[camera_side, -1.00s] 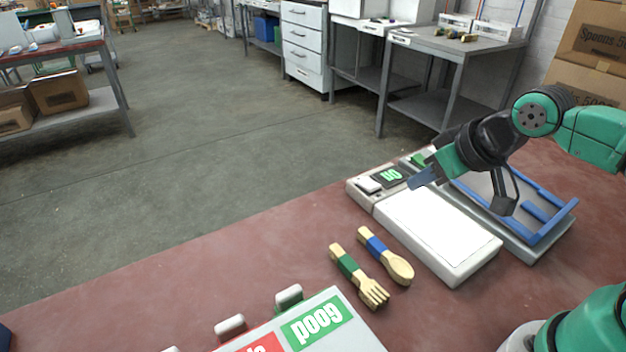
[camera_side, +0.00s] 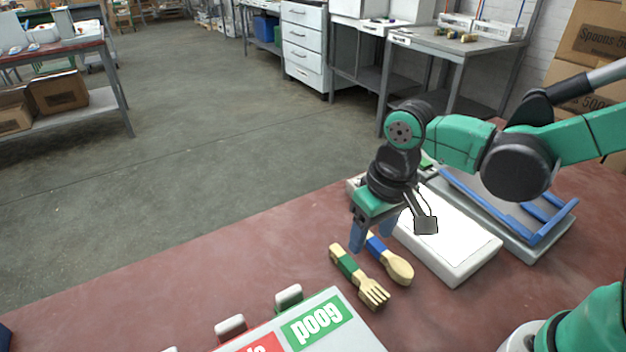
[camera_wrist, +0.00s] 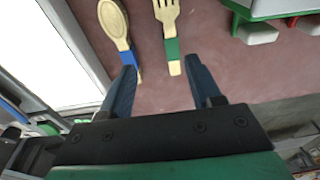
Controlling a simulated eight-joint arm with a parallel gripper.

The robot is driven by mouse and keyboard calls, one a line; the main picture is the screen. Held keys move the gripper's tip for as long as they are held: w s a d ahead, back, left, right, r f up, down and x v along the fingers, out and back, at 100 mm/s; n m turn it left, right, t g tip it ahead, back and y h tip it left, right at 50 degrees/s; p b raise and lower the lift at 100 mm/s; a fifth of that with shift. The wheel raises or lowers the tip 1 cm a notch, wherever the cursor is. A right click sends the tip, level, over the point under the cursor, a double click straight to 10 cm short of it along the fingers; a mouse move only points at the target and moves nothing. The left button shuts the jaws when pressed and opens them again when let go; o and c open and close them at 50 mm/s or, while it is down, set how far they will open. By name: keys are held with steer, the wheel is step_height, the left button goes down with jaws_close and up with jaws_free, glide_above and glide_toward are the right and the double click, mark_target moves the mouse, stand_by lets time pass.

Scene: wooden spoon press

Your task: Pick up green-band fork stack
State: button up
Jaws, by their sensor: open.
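The green-band fork stack (camera_side: 358,276) lies on the red table in the side view, tines toward the front right, with a green band on its handle. In the wrist view the fork stack (camera_wrist: 171,43) lies ahead of my fingertips, its handle end pointing toward the space between them. A blue-band spoon stack (camera_side: 388,258) lies beside it; in the wrist view this spoon stack (camera_wrist: 116,25) is to the left, its handle close to the left finger. My gripper (camera_side: 372,240) is open and empty, pointing down above the handle ends.
A white scale-like plate (camera_side: 452,238) lies behind the spoon, and a blue-railed tray (camera_side: 530,228) is beyond it. Red table left of the fork is bare.

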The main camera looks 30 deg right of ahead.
mark_target(360, 274)
steer(key=shift+s+a+f+g, duration=0.25)
steer(key=shift+a+f+g, duration=0.35)
steer(key=shift+a+f, duration=0.4)
steer(key=shift+d+f, duration=0.15)
steer(key=shift+f, duration=2.65)
jaws_close()
